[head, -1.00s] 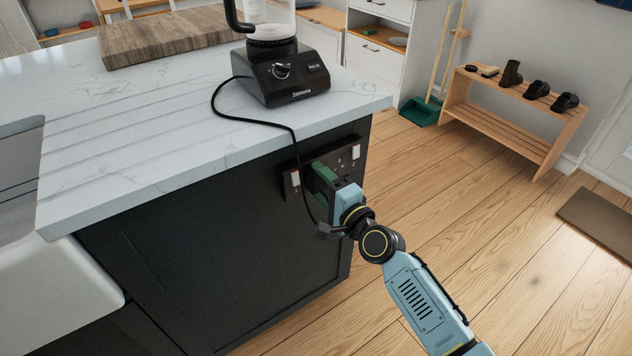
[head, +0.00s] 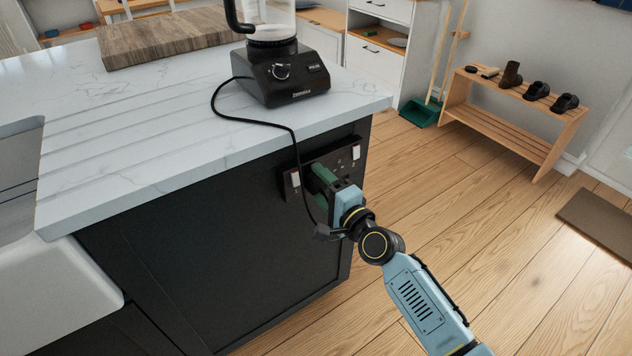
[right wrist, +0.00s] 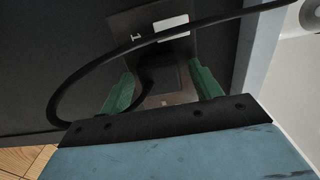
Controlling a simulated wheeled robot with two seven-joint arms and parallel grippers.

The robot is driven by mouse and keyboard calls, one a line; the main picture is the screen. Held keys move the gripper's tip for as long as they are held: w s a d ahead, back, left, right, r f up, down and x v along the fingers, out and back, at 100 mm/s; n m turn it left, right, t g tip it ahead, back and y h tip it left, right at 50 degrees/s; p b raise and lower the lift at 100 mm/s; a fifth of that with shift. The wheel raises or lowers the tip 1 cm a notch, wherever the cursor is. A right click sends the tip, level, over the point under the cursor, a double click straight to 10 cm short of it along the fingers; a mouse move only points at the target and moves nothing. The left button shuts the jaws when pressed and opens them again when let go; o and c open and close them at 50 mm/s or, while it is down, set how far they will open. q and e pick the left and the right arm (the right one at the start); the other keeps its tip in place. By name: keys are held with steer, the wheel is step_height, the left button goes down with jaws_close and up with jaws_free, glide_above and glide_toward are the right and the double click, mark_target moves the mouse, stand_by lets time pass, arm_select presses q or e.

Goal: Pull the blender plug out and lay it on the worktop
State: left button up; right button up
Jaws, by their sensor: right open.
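The black blender (head: 284,78) stands on the white marbled worktop (head: 180,150). Its black cord (head: 262,122) runs over the worktop edge and down to the dark socket plate (head: 343,158) on the end of the island. My right gripper (head: 318,178) is at the plate, with its green fingers towards it. In the right wrist view the black plug (right wrist: 168,76) is at the plate, between the open green fingers (right wrist: 165,90). A gap shows on each side of it. The cord loops across in front of the plate there. The plug is hidden in the head view. My left gripper is out of view.
A wooden board (head: 165,38) lies at the back of the worktop, and a sink (head: 20,175) is at the left. The worktop in front of the blender is clear. A shoe rack (head: 510,125) stands against the far wall, with open wooden floor before it.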

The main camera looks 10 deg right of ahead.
mark_target(321, 185)
stand_by(0.4)
steer(key=c, duration=1.3)
steer(key=shift+s, duration=0.15)
steer(key=shift+p+v, duration=0.5)
steer(key=shift+v, duration=2.35)
steer(key=shift+s+d, duration=0.1)
